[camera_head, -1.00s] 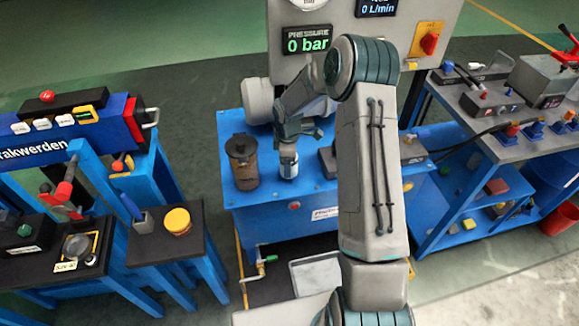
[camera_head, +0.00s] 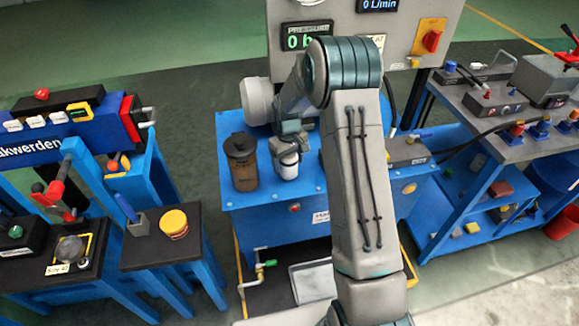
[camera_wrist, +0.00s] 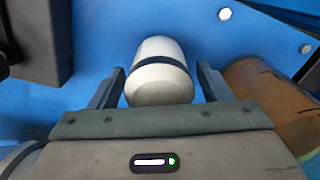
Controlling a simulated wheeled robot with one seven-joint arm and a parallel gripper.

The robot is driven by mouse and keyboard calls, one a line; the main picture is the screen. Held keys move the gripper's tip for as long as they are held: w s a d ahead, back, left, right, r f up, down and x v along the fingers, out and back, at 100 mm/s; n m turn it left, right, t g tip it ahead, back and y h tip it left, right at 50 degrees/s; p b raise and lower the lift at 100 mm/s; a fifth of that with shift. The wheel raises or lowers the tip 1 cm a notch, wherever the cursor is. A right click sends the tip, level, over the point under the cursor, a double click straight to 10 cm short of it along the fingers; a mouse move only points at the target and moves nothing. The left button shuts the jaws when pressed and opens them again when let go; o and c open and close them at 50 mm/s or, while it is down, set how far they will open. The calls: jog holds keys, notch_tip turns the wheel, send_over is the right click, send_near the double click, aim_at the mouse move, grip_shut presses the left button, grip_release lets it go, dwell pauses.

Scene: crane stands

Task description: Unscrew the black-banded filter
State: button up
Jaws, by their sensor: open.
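The black-banded filter is a white canister (camera_head: 288,164) on top of the blue power unit; a dark band crosses it. In the wrist view the white filter (camera_wrist: 159,72) lies between the two fingers, its black band across the middle. My gripper (camera_head: 287,148) is at the filter's upper part in the head view. In the wrist view my gripper (camera_wrist: 160,88) is open, one finger on each side of the filter, with a small gap visible on each side. The filter's base is not clear in either view.
A brown-tinted canister with a dark lid (camera_head: 242,162) stands close left of the filter; it also shows in the wrist view (camera_wrist: 275,95). The blue power unit (camera_head: 262,200) bears both. A grey motor (camera_head: 257,101) is behind. A dark block (camera_wrist: 35,38) shows at upper left in the wrist view.

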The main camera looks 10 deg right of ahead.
jog(key=m, duration=0.4)
jog(key=shift+b, duration=0.35)
jog(key=m, duration=0.9)
jog(key=shift+p, duration=0.3)
jog(key=m, duration=0.3)
jog(key=shift+p, duration=0.3)
jog(key=c, duration=1)
jog(key=shift+c, duration=0.5)
jog(key=shift+r, duration=0.15)
